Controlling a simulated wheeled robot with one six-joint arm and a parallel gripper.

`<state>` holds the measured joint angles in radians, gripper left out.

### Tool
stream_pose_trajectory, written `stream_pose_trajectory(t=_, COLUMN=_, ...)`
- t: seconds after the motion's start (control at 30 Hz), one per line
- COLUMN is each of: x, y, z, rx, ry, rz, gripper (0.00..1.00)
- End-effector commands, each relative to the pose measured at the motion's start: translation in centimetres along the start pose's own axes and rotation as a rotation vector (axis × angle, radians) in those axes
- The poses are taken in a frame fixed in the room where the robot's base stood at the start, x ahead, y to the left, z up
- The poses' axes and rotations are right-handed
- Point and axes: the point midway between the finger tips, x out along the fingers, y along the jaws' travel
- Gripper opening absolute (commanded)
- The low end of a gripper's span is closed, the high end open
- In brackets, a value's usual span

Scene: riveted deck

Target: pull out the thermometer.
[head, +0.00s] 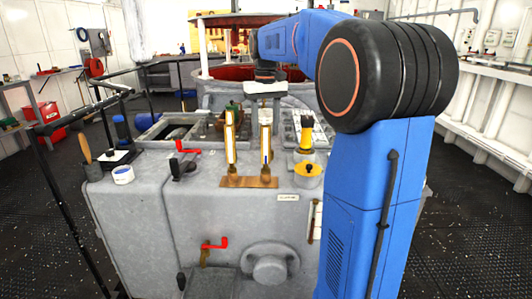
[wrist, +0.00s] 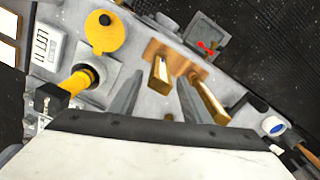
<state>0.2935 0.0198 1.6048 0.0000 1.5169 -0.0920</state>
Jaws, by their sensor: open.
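Two upright brass-framed thermometers stand in a brass base (head: 249,182) on the grey machine housing: a left one (head: 230,140) and a right one (head: 266,142). My gripper (head: 266,92) is over the top of the right thermometer. In the wrist view my gripper (wrist: 160,92) is open, its two grey fingers apart. The right thermometer (wrist: 160,78) shows between and beyond the fingers. The left thermometer (wrist: 209,100) is just outside the right-hand finger. I cannot tell whether a finger touches either one.
An open hatch (head: 172,132) lies behind the lever. Dark railings (head: 62,165) run along the left.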

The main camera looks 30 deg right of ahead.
Motion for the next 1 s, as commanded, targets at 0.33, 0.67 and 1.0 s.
stream_pose_trajectory(t=0.33, x=0.0, y=0.0, z=0.0, rx=0.0, ry=0.0, rz=0.0, gripper=0.07)
stream_pose_trajectory(t=0.67, x=-0.6, y=0.0, z=0.0, rx=0.0, ry=0.001, rz=0.0, gripper=0.07)
stream_pose_trajectory(t=1.0, x=-1.7, y=0.0, z=0.0, rx=0.0, ry=0.0, rz=0.0, gripper=0.07)
